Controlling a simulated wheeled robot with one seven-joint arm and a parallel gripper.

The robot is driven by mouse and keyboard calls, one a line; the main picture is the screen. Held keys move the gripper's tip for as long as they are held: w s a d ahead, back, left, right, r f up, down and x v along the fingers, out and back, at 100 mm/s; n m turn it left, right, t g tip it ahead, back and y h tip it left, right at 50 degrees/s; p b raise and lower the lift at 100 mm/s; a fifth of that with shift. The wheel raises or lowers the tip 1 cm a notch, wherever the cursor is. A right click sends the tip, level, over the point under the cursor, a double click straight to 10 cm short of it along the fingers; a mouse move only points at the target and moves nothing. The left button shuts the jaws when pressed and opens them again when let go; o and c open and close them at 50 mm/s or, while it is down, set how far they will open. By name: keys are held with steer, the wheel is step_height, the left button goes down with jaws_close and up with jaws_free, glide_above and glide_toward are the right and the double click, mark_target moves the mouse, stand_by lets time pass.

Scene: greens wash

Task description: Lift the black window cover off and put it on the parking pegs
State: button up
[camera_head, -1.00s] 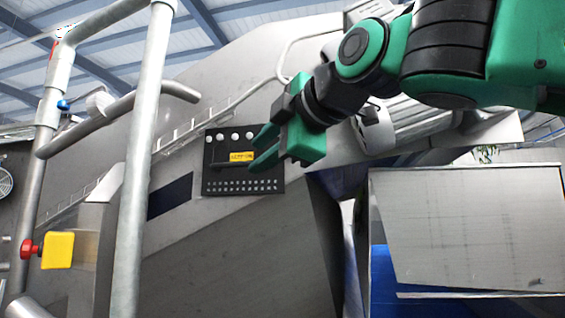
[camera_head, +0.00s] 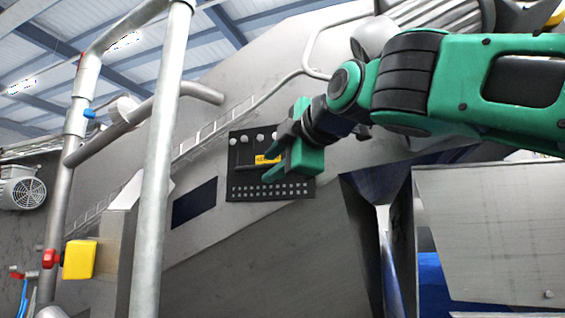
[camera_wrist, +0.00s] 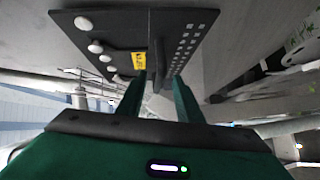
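The black window cover (camera_head: 238,181) is a flat plate on the sloping grey machine wall. It has pale round knobs along its top, a yellow label (camera_head: 266,159), a dark handle bar and rows of small pale squares below. My gripper (camera_head: 266,164) is in front of the cover, with its green fingers apart. In the wrist view, the fingers of my gripper (camera_wrist: 157,96) point at the cover (camera_wrist: 119,22), and the handle (camera_wrist: 156,62) stands in line with the gap between them. I cannot tell whether they touch it. I cannot identify separate parking pegs.
A dark rectangle (camera_head: 194,203) lies left of the cover; opening or panel, I cannot tell. A grey upright pipe (camera_head: 156,170) stands in front at left, with a yellow box (camera_head: 79,260) beyond. A metal bin (camera_head: 490,225) stands at right.

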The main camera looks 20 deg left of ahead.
mark_target(270, 165)
steer(key=shift+x, duration=1.55)
jaws_close()
steer(key=shift+s, duration=0.15)
steer(key=shift+r, duration=0.25)
steer(key=shift+r, duration=0.7)
steer(key=shift+r, duration=0.3)
steer(key=shift+r, duration=0.9)
